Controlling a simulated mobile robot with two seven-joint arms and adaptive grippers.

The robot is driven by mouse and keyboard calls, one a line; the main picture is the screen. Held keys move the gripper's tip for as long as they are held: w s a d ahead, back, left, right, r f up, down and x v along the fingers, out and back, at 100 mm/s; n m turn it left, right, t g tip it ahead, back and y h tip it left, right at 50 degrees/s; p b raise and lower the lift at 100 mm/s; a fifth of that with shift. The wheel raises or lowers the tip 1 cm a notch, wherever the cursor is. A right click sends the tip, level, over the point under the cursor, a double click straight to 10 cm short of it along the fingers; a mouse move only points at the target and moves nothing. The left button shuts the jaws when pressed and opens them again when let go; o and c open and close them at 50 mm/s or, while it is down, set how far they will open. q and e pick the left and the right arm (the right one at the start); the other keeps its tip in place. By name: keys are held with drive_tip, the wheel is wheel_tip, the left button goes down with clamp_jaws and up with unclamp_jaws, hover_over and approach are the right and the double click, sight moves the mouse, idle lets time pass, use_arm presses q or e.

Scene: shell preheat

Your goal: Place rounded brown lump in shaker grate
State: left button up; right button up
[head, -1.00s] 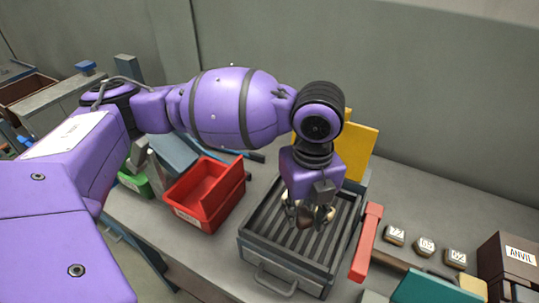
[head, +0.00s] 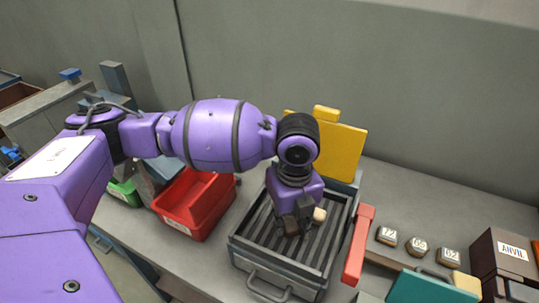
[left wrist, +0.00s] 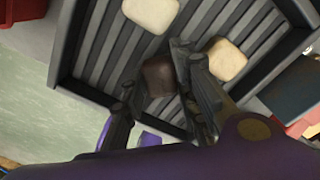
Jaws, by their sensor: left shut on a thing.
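The shaker grate (head: 250,249) is a grey slatted tray with a front handle on the bench. My left gripper (head: 296,221) points down over its slats. In the left wrist view, the rounded brown lump (left wrist: 160,77) sits between the fingers of my left gripper (left wrist: 158,98), which are shut on it. The slats (left wrist: 100,55) show behind it; I cannot tell whether the lump touches them. One cream lump (left wrist: 227,60) lies beside the right finger and another (left wrist: 150,12) lies further up. My right gripper is not in view.
A red bin (head: 197,205) stands left of the grate. A yellow panel (head: 340,150) rises behind it and a red bar (head: 358,245) runs along its right. Three numbered blocks (head: 418,246), a teal item (head: 420,287) and the anvil box (head: 505,255) are further right.

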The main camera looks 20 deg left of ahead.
sight(290, 223)
use_arm(q)
drive_tip(key=o, duration=1.2)
drive_tip(key=shift+c, duration=0.2)
drive_tip(key=shift+r, duration=0.15)
wheel_tip(290, 223, up, 12)
drive_tip(key=shift+p, duration=0.45)
